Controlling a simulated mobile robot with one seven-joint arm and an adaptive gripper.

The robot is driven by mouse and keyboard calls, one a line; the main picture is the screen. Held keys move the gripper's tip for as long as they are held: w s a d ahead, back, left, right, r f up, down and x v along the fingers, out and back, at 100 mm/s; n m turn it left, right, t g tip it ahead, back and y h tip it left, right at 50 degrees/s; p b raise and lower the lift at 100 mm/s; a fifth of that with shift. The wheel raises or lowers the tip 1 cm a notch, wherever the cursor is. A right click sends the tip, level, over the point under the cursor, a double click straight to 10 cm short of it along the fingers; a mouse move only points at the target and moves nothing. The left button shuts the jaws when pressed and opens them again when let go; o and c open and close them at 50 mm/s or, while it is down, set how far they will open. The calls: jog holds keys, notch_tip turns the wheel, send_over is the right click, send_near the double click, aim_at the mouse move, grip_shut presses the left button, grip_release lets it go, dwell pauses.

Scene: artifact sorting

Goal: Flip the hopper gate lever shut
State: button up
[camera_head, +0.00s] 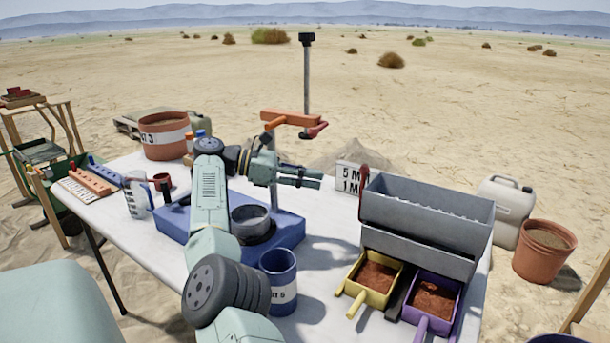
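The grey hopper (428,213) stands at the right end of the white table. A dark red lever (363,177) sticks up at its left end; I take it for the gate lever. Its lower part is hard to make out, and the gate itself is not clearly visible. My gripper (319,180) is in the air left of the lever, its fingers pointing right towards it. A gap shows between fingertips and lever. The fingers look close together, but from this angle I cannot tell whether they are shut. I see nothing held.
A yellow scoop tray (354,286) and a purple one (457,312), both with reddish soil, sit below the hopper. A number sign (348,177) stands behind the lever. A post with an orange clamp (291,117) rises behind my gripper. A blue cup (279,262) stands nearer.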

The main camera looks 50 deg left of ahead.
jog(key=shift+s+a+r, duration=0.2)
jog(key=shift+s+a, duration=0.2)
jog(key=shift+s, duration=0.15)
dwell(0.4)
